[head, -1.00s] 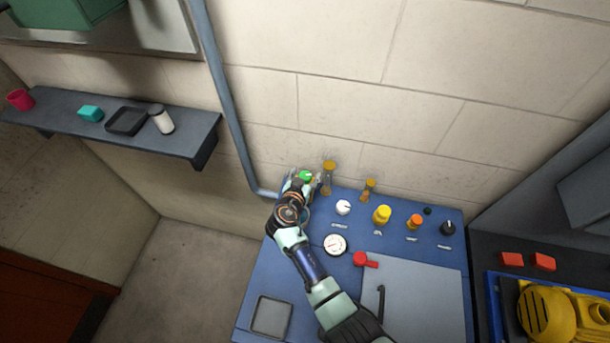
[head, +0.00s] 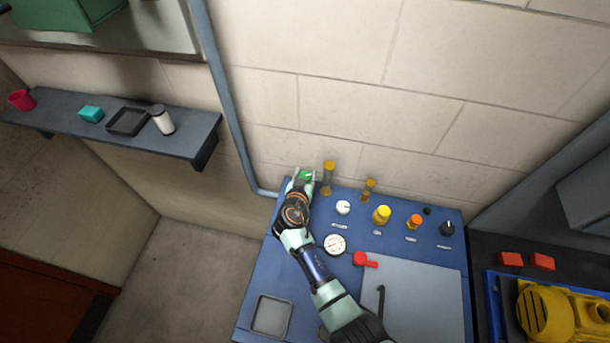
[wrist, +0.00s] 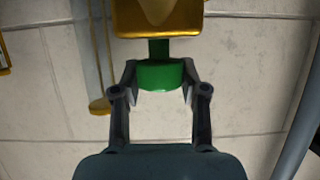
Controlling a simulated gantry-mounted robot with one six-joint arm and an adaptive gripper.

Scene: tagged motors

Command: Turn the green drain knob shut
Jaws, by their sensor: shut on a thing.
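The green drain knob (wrist: 160,76) shows in the wrist view as a round green piece under a brass-coloured block (wrist: 157,22). My gripper (wrist: 160,78) has one finger on each side of the knob, and the fingertips touch its sides. In the head view my gripper (head: 302,178) is at the back left corner of the blue panel, at the wall. A small part of the green knob (head: 306,175) shows between the fingers there; the rest is hidden by my gripper.
Two brass-capped clear tubes (head: 328,178) stand just right of my gripper. White (head: 343,207), yellow (head: 381,215) and orange (head: 414,221) knobs, a gauge (head: 335,245) and a red lever (head: 362,259) are on the blue panel (head: 300,318). A grey pipe (head: 228,100) runs down the wall at left.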

